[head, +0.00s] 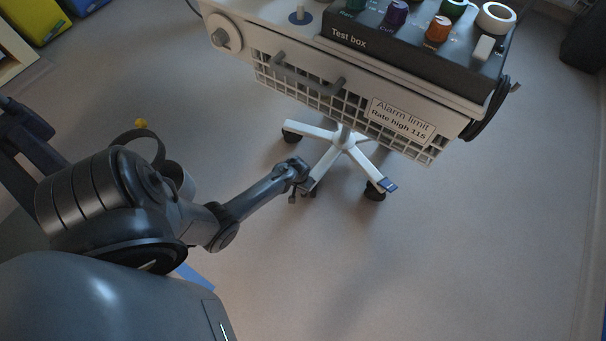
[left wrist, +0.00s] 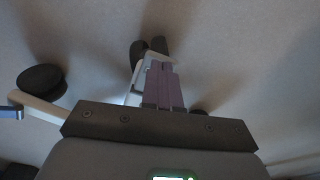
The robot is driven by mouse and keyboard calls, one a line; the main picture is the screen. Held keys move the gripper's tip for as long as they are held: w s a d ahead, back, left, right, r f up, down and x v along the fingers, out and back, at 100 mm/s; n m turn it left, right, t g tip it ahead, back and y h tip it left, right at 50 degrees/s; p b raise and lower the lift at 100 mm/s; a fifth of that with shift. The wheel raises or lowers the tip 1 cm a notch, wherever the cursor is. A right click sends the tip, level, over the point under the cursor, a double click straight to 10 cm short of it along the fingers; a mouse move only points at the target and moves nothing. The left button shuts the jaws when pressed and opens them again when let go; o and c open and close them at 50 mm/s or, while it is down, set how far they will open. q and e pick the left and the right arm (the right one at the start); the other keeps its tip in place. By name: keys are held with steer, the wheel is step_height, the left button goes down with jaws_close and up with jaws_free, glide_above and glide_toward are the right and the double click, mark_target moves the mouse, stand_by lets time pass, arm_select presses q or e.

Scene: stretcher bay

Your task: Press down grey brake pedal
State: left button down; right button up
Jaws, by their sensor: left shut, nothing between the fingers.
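The trolley's white wheeled base (head: 343,143) stands on the floor under its basket. My left gripper (head: 297,168) is shut and empty, low over the end of the base's front-left leg. In the left wrist view its closed fingers (left wrist: 163,88) point at a white leg (left wrist: 134,88) with dark parts at its end. One of these, a dark grey block (left wrist: 158,45), may be the grey pedal; I cannot tell whether the fingertips touch it. A blue-grey pedal (head: 388,185) sits on the front-right leg, and it also shows in the left wrist view (left wrist: 10,112).
Above the base hang a wire basket (head: 350,105) with an alarm limit sign (head: 403,120) and a handle. A test box (head: 405,45) with coloured knobs stands on top. Yellow and blue bins (head: 35,20) are at the far left.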

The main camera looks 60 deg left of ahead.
arm_select(q)
steer(key=shift+s+d+r, duration=0.2)
steer(key=shift+s+d, duration=0.15)
steer(key=shift+s, duration=0.15)
arm_select(e)
steer(key=shift+r, duration=0.65)
arm_select(q)
step_height(320, 180, up, 11)
steer(key=p, duration=0.8)
steer(key=shift+s+d+f+p, duration=0.15)
steer(key=shift+s+d+p, duration=0.2)
steer(key=shift+s, duration=0.1)
arm_select(e)
step_height(320, 180, up, 8)
steer(key=shift+r, duration=0.15)
